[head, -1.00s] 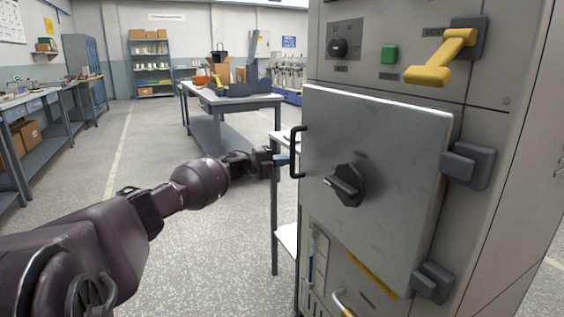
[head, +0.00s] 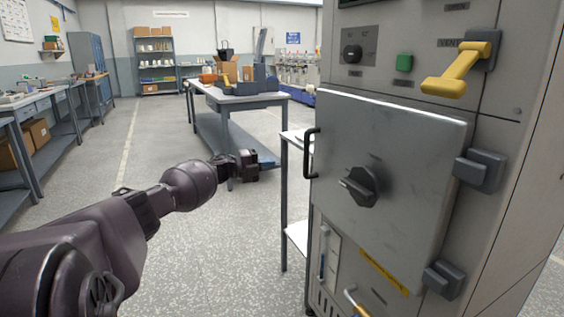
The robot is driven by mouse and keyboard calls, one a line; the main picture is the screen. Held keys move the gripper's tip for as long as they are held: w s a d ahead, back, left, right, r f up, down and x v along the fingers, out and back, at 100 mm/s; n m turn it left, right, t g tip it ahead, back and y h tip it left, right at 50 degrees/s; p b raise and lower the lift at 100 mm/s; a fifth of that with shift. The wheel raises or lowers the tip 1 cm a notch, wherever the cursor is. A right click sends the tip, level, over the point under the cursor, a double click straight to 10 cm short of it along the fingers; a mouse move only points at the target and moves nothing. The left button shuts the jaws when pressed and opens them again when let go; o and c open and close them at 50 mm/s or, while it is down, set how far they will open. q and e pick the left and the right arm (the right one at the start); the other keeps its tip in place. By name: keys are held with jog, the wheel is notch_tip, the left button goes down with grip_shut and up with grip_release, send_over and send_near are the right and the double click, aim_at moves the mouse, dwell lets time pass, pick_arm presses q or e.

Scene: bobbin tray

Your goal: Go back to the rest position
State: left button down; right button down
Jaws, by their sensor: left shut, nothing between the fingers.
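My left gripper (head: 268,164) reaches in from the left at mid-height in the head view. It is shut and empty. It is to the left of the black door handle (head: 311,153) of the grey cabinet, with a visible gap between them. The cabinet door (head: 400,130) looks closed and carries a black knob (head: 359,186). My right gripper is not in view.
The tall grey cabinet (head: 520,150) fills the right side, with a yellow lever (head: 458,70) and a green button (head: 404,62). A workbench (head: 235,100) with boxes stands behind the gripper. Open floor (head: 165,130) lies to the left of it.

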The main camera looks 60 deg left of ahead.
pick_arm(q)
jog(key=shift+s+a+r, duration=0.1)
jog(key=shift+s+a, duration=1.2)
jog(key=shift+s, duration=0.25)
jog(key=shift+a, duration=0.1)
